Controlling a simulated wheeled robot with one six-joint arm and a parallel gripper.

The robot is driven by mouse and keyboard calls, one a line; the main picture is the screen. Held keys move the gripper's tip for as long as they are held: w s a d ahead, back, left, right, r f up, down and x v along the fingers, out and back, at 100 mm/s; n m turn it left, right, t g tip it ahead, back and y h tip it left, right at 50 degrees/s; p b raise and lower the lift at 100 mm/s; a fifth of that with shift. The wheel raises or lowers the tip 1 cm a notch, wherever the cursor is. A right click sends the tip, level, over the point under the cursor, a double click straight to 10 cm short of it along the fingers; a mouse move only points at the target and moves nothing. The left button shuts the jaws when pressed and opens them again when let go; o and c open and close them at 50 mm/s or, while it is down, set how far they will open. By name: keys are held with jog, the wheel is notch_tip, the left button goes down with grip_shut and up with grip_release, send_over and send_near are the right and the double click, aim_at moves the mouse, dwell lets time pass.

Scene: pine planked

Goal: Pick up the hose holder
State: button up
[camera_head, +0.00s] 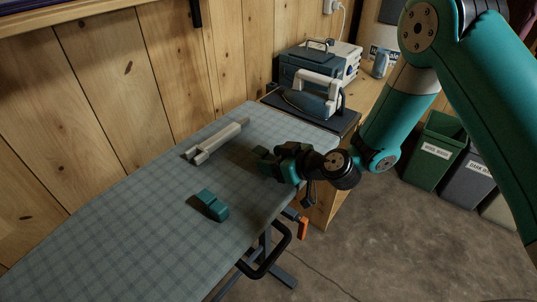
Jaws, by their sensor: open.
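Two loose items lie on the checked ironing board (120,235), and I cannot tell for sure which is the hose holder. One is a long, pale grey bar-like piece (217,141) with a forked near end, lying toward the wall side. The other is a small teal stepped block (210,205) near the board's front edge. My gripper (263,163) is open over the right part of the board, its fingers pointing left. It is right of both items and apart from them. No held thing shows in it.
A dark iron with a pale handle (312,95) stands at the board's far end, with a blue-grey case (318,62) behind it. A plank wall (100,90) borders the board's back. Labelled bins (432,155) stand on the floor at right. The board's left part is clear.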

jog(key=shift+w+a+f, duration=0.15)
jog(key=shift+w+a, duration=0.05)
jog(key=shift+a, duration=0.05)
jog(key=c, duration=1)
